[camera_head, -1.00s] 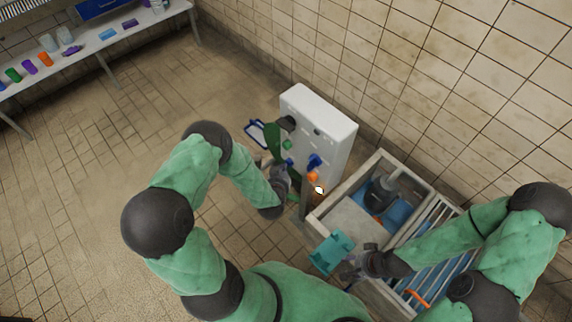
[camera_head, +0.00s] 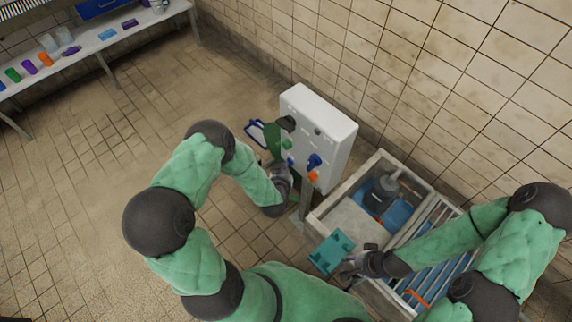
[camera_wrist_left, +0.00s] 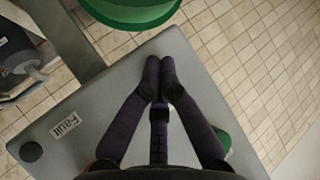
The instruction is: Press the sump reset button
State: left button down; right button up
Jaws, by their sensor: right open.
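The white control box (camera_head: 332,112) stands near the wall in the head view, with blue, green and orange fittings on its front. The orange one (camera_head: 313,176) is lowest. I cannot tell which is the sump reset button. My left gripper (camera_head: 285,172) is beside the box front. In the left wrist view its fingertips (camera_wrist_left: 160,66) are together and empty, over a grey panel (camera_wrist_left: 105,85) with a "Fault" label (camera_wrist_left: 66,124) and a black round fitting (camera_wrist_left: 31,152). I cannot tell whether they touch it. My right gripper (camera_head: 350,264) is open beside a teal block (camera_head: 332,251).
An open sump pit (camera_head: 325,212) holding a dark pump (camera_head: 380,195) lies right of the box, with a metal grating beside it. A bench (camera_head: 105,57) with several coloured items stands at the far left. The tiled floor between is clear.

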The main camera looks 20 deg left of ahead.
pick_arm(q)
jog(key=shift+a, duration=0.1)
jog(key=shift+s+a, duration=0.25)
jog(key=shift+s, duration=0.4)
jog(key=shift+s+a, duration=0.2)
jog(key=shift+s, duration=0.4)
jog(key=s, duration=0.1)
jog(key=s+a, duration=0.1)
jog(key=s, duration=0.1)
jog(key=s+a, duration=0.1)
jog(key=shift+s, duration=0.3)
jog(key=shift+d+p, duration=0.15)
jog(key=shift+p, duration=0.15)
dwell(0.5)
jog(key=s+d+n+g+h+p, duration=0.2)
jog(key=s+d+g+h+p, duration=0.3)
jog(key=s+d+g, duration=0.6)
jog(key=s+d+h, duration=0.2)
jog(key=s+d, duration=0.1)
jog(key=d, duration=0.4)
jog(key=shift+s+r+g, duration=0.3)
jog(key=shift+s, duration=0.05)
